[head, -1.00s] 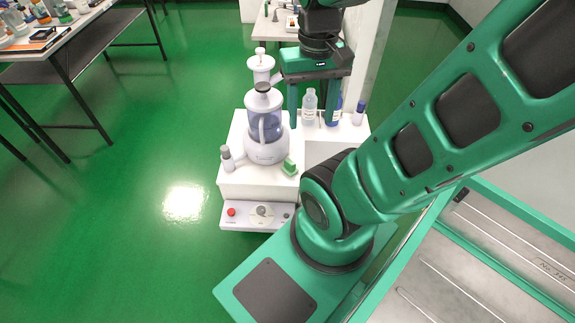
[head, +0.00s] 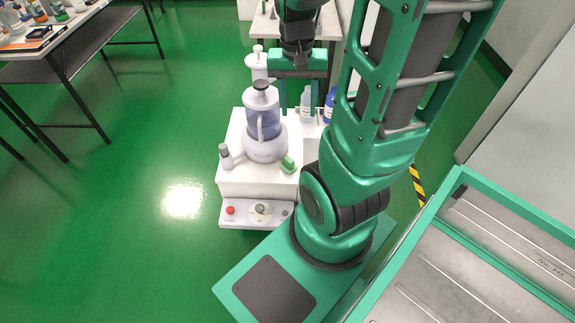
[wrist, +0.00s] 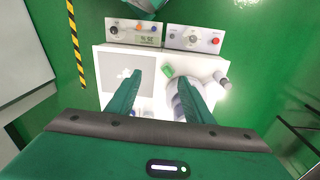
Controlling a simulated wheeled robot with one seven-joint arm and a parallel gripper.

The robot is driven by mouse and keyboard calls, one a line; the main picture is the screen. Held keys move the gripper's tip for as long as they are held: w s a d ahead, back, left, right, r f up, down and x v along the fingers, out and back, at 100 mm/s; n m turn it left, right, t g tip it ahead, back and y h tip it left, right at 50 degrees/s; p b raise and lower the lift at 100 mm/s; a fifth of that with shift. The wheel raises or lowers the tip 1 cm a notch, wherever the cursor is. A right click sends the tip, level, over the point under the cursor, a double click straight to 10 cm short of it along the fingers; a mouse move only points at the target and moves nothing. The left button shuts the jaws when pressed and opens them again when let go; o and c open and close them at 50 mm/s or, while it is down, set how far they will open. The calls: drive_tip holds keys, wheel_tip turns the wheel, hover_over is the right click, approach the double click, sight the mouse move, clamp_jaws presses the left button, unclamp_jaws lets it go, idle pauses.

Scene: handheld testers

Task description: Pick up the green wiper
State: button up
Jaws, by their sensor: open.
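The green wiper (head: 288,164) is a small green block on the front part of the white bench top, just right of the blender's base. It also shows in the wrist view (wrist: 168,71), between my fingers and beyond their tips. My gripper (head: 297,108) is open and empty, its fingers pointing down. It is above the back part of the bench, behind the wiper and apart from it. In the wrist view my fingers (wrist: 160,78) are spread wide.
A white blender (head: 264,130) with a tall jar stands left of the wiper. A clear bottle (head: 306,102) and a blue bottle (head: 330,106) stand at the back right. A small grey-capped bottle (head: 226,157) is at the left edge. A control panel (head: 258,213) is in front.

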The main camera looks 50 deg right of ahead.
drive_tip(key=w+d+f+m, duration=0.4)
drive_tip(key=w+f, duration=0.3)
drive_tip(key=f, duration=0.4)
drive_tip(key=m, duration=0.4)
hover_over(288, 160)
wheel_tip(288, 160, down, 14)
drive_tip(key=shift+w+f+y, duration=0.25)
drive_tip(key=shift+f+y, duration=0.05)
drive_tip(key=shift+f, duration=0.15)
drive_tip(key=shift+s+d+f, duration=0.1)
drive_tip(key=shift+f, duration=2.55)
drive_tip(key=shift+s+d+f, duration=0.1)
drive_tip(key=shift+f, duration=2.5)
drive_tip(key=c, duration=0.9)
drive_tip(key=shift+r, duration=0.1)
